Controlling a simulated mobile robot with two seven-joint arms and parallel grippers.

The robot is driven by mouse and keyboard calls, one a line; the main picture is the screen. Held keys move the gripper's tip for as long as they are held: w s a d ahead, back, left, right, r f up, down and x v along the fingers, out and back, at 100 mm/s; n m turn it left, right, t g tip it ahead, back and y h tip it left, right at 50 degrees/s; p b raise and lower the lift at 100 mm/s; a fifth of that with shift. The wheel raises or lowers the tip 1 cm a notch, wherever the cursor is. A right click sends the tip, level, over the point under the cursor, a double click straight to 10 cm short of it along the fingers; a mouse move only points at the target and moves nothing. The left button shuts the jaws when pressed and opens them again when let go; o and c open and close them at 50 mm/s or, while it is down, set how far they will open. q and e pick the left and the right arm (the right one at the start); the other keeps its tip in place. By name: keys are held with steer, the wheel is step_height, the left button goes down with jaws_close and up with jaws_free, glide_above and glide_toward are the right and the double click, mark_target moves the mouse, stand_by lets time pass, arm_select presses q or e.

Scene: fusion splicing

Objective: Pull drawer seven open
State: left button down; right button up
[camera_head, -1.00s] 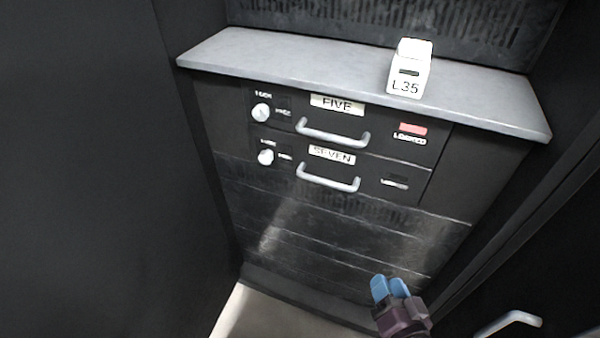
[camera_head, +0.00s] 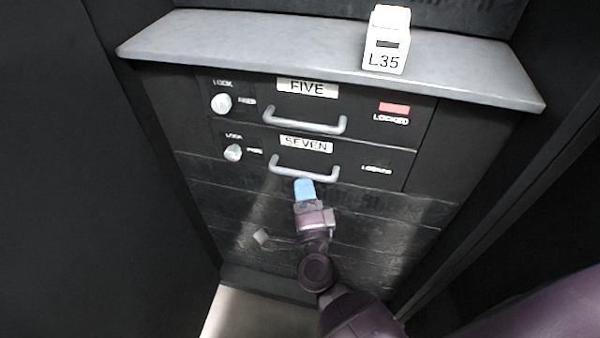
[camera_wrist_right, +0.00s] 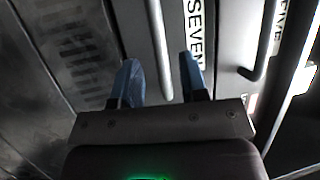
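Drawer seven (camera_head: 345,163) is a dark drawer front under drawer five, with a "SEVEN" label (camera_head: 306,144) and a pale bar handle (camera_head: 304,171). It looks shut. Its knob (camera_head: 233,152) is at the left, and its indicator at the right is dark. My right gripper (camera_head: 304,184) is just below the handle, its blue fingertips near the bar. In the right wrist view its two fingers (camera_wrist_right: 161,80) are apart, with the handle bar (camera_wrist_right: 158,45) running in between them near the tips. It is not closed on the bar. My left gripper is not in view.
Drawer five (camera_head: 365,118) is above, with its own handle (camera_head: 305,121) and a red light over "LOCKED" (camera_head: 394,108). A white L35 block (camera_head: 387,40) stands on the grey counter (camera_head: 250,38). Dark walls flank the cabinet closely on both sides.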

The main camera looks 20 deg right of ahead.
mark_target(301, 172)
steer(key=shift+x, duration=2.4)
steer(key=shift+c, duration=0.3)
jaws_close()
